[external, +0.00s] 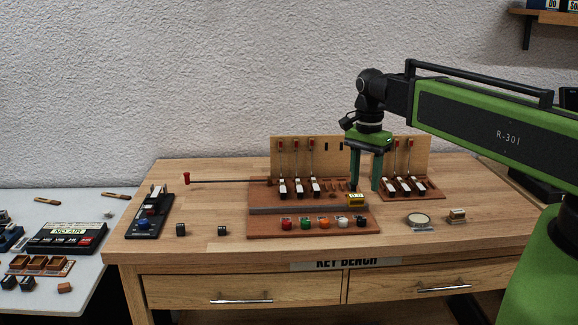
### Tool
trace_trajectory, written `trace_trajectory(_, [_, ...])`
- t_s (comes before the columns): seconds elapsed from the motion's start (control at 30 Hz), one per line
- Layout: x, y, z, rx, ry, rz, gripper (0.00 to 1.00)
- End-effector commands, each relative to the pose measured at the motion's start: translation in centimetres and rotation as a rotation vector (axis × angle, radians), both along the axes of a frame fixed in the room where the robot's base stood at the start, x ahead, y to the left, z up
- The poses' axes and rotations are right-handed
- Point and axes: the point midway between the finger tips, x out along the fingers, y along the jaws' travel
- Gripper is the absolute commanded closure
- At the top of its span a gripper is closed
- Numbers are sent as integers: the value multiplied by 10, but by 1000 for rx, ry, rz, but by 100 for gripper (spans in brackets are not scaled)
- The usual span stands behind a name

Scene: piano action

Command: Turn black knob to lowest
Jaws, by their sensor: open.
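The black knob (361,221) is the rightmost in a row of coloured knobs on the front of the reddish-brown board (262,229). Its pointer setting is too small to read. My gripper (362,188) points down above the back right part of the board, behind the black knob and apart from it. Its two green fingers are spread, with nothing visible between them. A small yellow display (356,200) sits just below the fingers in the picture.
Red, green, orange and white knobs (342,222) stand left of the black one. Upright key mechanisms (297,184) line the back panel. A red-tipped rod (187,178) sticks out left. A round dish (418,219) stands right.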

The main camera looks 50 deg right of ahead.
Motion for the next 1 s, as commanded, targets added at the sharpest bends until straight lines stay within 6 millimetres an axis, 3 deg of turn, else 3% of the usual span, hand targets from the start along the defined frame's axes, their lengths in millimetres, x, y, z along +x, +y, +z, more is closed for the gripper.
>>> trace_trajectory(0.03, [0, 0, -22, 0, 0, 0, 55])
trace_trajectory(0.43, [0, 0, -99, 0, 0, 0, 55])
trace_trajectory(0.57, [0, 0, -109, 0, 0, 0, 55])
trace_trajectory(0.83, [0, 0, -107, 0, 0, 0, 55])
trace_trajectory(1.0, [0, 0, -107, 0, 0, 0, 76])
